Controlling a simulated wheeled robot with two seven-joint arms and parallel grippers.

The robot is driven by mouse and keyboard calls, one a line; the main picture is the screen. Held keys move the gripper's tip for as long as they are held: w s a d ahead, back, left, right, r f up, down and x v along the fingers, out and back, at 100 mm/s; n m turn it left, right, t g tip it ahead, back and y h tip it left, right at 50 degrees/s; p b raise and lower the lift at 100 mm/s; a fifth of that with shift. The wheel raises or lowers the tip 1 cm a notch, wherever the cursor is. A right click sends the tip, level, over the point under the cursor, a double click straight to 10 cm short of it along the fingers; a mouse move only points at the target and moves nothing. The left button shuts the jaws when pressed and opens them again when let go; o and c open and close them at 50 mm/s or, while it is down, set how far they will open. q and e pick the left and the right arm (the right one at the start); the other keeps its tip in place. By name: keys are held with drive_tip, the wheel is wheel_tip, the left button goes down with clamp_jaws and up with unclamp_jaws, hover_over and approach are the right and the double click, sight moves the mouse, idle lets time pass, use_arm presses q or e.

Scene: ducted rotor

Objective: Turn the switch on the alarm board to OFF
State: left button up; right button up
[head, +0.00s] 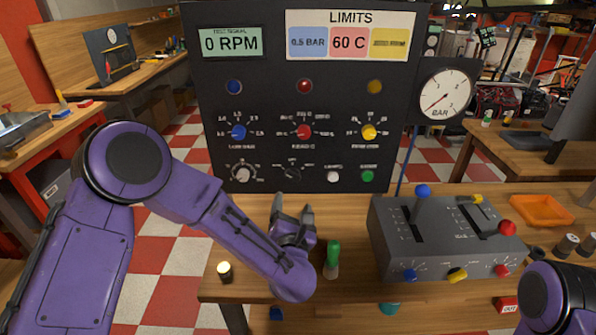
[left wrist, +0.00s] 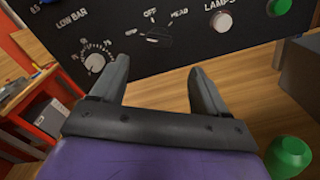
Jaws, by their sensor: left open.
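The black alarm board (head: 270,110) stands upright at the back of the table. Its small black rotary switch (head: 292,172) sits low on the panel, between a white-grey dial and a white button. In the left wrist view the switch (left wrist: 153,40) shows with OFF printed above it and another label to its right; I cannot tell for sure where its pointer aims. My left gripper (head: 292,205) is open and empty, just below and in front of the switch. Its two fingers (left wrist: 160,70) point toward the board, apart from the switch. My right gripper is out of view.
The white-grey dial (left wrist: 95,62) and white button (left wrist: 220,22) flank the switch. A green-topped object (head: 332,255) stands right beside my left gripper. A grey lever box (head: 440,245) is to the right. A small black-and-cream object (head: 225,272) is at the left.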

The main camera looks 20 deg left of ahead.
use_arm(q)
drive_tip(key=p, duration=0.2)
approach(293, 177)
drive_tip(key=w, duration=0.3)
drive_tip(key=x, duration=0.2)
drive_tip(key=a+p+x, duration=0.1)
drive_tip(key=x, duration=0.2)
drive_tip(key=shift+s, duration=0.2)
drive_tip(key=shift+w, duration=0.35)
drive_tip(key=c, duration=1.1)
